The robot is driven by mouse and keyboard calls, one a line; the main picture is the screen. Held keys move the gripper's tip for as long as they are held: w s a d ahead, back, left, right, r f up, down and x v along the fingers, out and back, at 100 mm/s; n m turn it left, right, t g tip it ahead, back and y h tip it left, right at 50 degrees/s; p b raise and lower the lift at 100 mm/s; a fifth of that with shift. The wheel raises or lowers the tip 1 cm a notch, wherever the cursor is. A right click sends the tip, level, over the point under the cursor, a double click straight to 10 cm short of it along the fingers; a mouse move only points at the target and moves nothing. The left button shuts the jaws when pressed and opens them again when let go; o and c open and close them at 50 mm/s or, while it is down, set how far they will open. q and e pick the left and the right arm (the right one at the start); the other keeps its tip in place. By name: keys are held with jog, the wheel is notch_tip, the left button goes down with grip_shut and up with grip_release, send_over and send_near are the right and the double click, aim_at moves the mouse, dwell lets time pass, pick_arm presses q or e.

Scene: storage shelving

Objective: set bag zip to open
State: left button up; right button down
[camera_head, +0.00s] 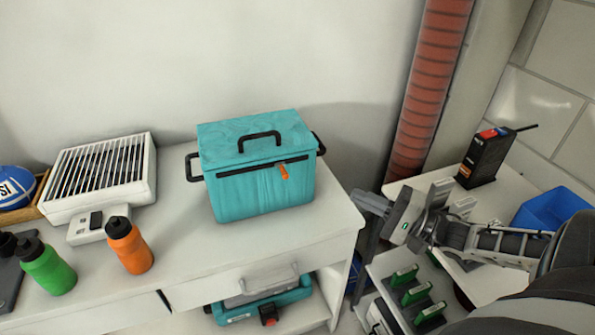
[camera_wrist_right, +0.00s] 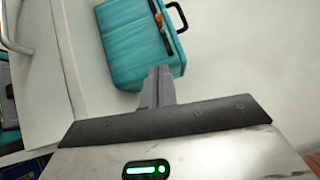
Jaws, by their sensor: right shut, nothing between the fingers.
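The teal bag (camera_head: 262,190) stands upright on the white cabinet top, with a black handle on its lid and black side handles. A dark zip (camera_head: 245,167) runs across its front below the lid, and its orange zip pull (camera_head: 284,172) hangs near the right end. My right gripper (camera_head: 358,197) is shut and empty, to the right of the bag and apart from it. In the right wrist view the bag (camera_wrist_right: 135,45) and orange pull (camera_wrist_right: 158,17) lie beyond the shut fingertips (camera_wrist_right: 157,72). My left gripper is not in view.
An orange bottle (camera_head: 130,247), a green bottle (camera_head: 46,268) and a white grilled unit (camera_head: 100,175) stand left of the bag. A red ribbed pipe (camera_head: 428,85) rises behind at right. A black radio (camera_head: 484,158) and blue bin (camera_head: 552,207) sit on the right shelf.

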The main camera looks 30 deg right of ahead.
send_near(284, 166)
jog(key=w, duration=0.4)
jog(key=shift+a+r, duration=0.1)
jog(key=shift+a, duration=0.8)
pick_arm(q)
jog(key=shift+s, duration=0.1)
pick_arm(e)
jog(key=shift+w+a, duration=0.1)
jog(key=shift+a, duration=0.5)
